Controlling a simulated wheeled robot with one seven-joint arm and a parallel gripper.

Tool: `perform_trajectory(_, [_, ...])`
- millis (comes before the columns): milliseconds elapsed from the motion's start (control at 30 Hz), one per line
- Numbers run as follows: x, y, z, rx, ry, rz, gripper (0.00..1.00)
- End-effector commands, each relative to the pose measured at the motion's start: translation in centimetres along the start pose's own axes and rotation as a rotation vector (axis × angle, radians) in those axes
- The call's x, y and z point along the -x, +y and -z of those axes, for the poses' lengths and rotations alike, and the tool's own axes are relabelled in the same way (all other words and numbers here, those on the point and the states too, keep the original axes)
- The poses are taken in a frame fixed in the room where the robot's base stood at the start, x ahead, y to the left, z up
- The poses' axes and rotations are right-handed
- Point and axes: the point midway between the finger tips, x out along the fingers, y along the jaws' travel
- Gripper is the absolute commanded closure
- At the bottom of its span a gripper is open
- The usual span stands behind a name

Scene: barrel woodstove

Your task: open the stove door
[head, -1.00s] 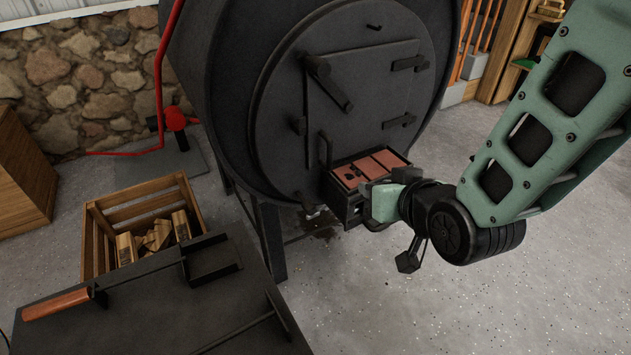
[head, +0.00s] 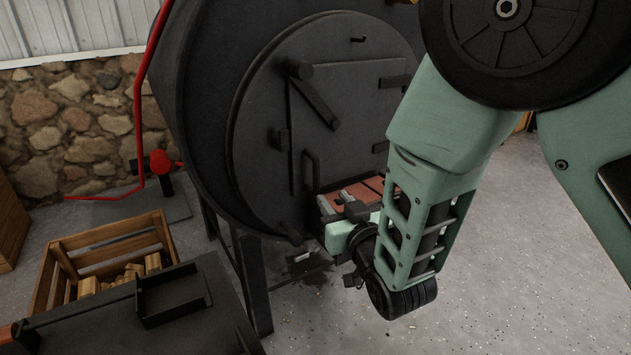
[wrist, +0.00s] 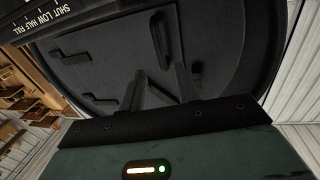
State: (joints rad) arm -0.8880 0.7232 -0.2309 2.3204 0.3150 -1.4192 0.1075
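The round black stove front (head: 262,110) holds a dark door (head: 350,120), which looks closed. A slanted latch lever (head: 313,95) is at its upper left and an upright handle (head: 309,172) at its lower left; the handle also shows in the wrist view (wrist: 161,40). Hinges (head: 394,81) are on the door's right side. My gripper (head: 338,203) is low in front of the stove, just below and right of the handle, apart from it. In the wrist view its two dark fingers (wrist: 158,85) stand apart, with nothing seen gripped.
A brick-lined ledge (head: 365,190) juts out below the door, close to my gripper. A dark table (head: 150,320) with a tray (head: 172,298) is at front left, and a wooden crate (head: 112,245) of firewood is behind it. A red pipe (head: 137,110) runs left of the stove.

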Motion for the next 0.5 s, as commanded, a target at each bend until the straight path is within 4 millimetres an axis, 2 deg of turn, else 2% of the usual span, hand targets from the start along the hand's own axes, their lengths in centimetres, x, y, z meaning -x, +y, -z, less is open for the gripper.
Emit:
perform_trajectory(300, [-6.7,0.1,-0.3,0.000,0.002,-0.001,0.68])
perform_trajectory(500, [-9.6,0.1,-0.2,0.000,0.001,-0.001,0.68])
